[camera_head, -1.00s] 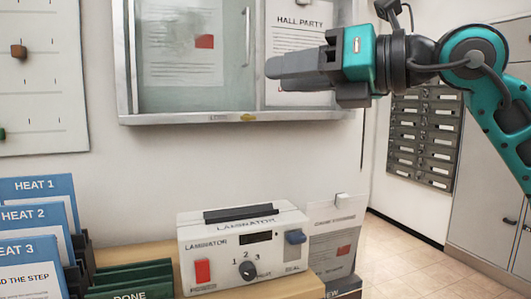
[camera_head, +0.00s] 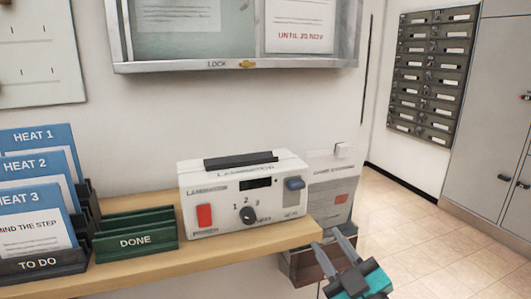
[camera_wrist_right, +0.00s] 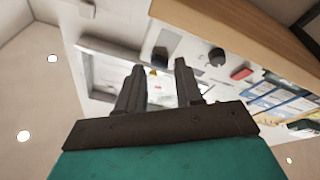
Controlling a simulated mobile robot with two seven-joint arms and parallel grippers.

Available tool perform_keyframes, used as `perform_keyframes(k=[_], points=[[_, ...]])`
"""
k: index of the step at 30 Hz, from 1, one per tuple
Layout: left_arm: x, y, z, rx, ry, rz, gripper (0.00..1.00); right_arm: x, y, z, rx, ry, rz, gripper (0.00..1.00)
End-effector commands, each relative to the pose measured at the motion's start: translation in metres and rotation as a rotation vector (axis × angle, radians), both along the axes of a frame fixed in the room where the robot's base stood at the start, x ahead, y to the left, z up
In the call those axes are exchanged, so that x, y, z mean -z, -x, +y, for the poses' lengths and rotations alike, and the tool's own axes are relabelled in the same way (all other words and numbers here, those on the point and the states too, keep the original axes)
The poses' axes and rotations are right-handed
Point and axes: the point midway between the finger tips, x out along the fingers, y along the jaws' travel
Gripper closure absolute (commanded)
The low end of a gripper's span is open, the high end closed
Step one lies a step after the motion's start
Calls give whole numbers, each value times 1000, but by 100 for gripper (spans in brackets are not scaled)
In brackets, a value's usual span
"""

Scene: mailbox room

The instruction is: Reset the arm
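My right gripper (camera_head: 325,238) is low in the head view, at the front right end of the wooden shelf, below and right of the laminator. Its two dark fingers point up and are apart, with nothing between them. In the right wrist view the gripper (camera_wrist_right: 159,66) also shows open and empty. The teal wrist runs out of the bottom of the head view. My left gripper is in neither view.
The wooden shelf (camera_head: 240,245) holds the white laminator (camera_head: 245,190), the green DONE rack (camera_head: 136,241) and the TO DO rack (camera_head: 42,264) with blue HEAT folders. A box (camera_head: 305,262) is beside the shelf end. Grey mailboxes (camera_head: 432,70) hang at the right.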

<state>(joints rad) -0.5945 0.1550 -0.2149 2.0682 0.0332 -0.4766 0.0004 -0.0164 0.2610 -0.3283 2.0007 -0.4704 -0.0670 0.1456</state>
Motion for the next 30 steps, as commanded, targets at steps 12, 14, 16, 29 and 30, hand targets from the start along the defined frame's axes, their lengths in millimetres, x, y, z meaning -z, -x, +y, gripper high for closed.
perform_keyframes(k=[12,14,16,29,30], points=[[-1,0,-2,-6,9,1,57,223,136,-31,174,-279,862,64],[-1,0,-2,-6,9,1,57,242,160,-32,188,-304,955,64],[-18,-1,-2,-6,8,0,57,234,171,-33,197,-317,997,64],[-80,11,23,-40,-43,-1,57,171,179,-56,248,-291,978,64],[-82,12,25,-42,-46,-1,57,169,180,-57,251,-289,979,64]])
